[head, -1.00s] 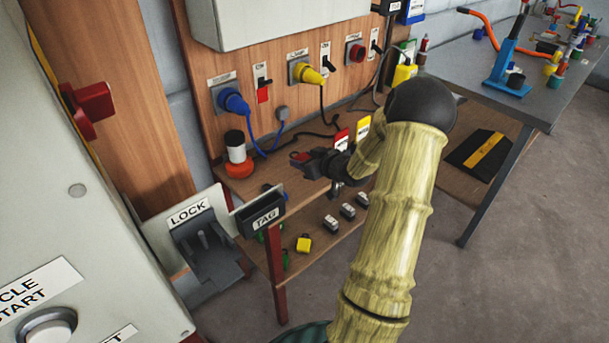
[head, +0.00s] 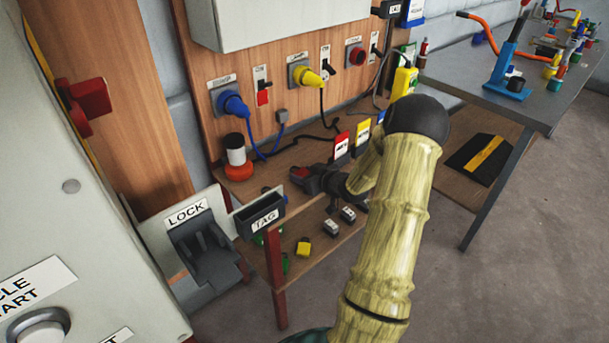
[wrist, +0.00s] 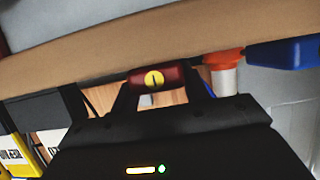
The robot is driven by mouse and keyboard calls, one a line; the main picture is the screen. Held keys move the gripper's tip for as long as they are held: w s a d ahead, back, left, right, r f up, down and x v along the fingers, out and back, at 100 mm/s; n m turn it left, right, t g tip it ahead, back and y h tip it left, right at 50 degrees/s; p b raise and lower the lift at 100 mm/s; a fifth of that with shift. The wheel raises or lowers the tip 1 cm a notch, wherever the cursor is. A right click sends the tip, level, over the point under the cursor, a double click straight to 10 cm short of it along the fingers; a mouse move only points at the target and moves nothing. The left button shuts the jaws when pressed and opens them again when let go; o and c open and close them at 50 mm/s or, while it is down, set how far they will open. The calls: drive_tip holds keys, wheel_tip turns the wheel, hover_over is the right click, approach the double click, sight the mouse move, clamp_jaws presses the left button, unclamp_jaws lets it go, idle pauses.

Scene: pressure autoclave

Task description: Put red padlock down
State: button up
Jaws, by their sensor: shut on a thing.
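My gripper (head: 309,176) is shut on the red padlock (head: 299,173) near the front of the wooden bench top (head: 262,172). In the wrist view, the dark red padlock (wrist: 155,78) lies between the two black fingertips of my gripper (wrist: 158,80), with a round yellow mark facing the camera. The wrist picture seems upside down, with a brown band across its top. I cannot tell whether the padlock touches the bench top.
A red-and-white beacon (head: 237,160) and blue plug (head: 234,103) stand behind. Red and yellow tag cards (head: 341,147) are at the back right. A TAG holder (head: 262,216) is at the front left. The shelf below holds a yellow padlock (head: 303,246).

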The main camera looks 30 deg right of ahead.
drive_tip(key=shift+f, duration=0.15)
drive_tip(key=o, duration=1)
drive_tip(key=shift+o, duration=0.2)
drive_tip(key=shift+r, duration=0.25)
drive_tip(key=p+v, duration=0.1)
drive_tip(key=v, duration=1.1)
drive_tip(key=shift+f, duration=0.2)
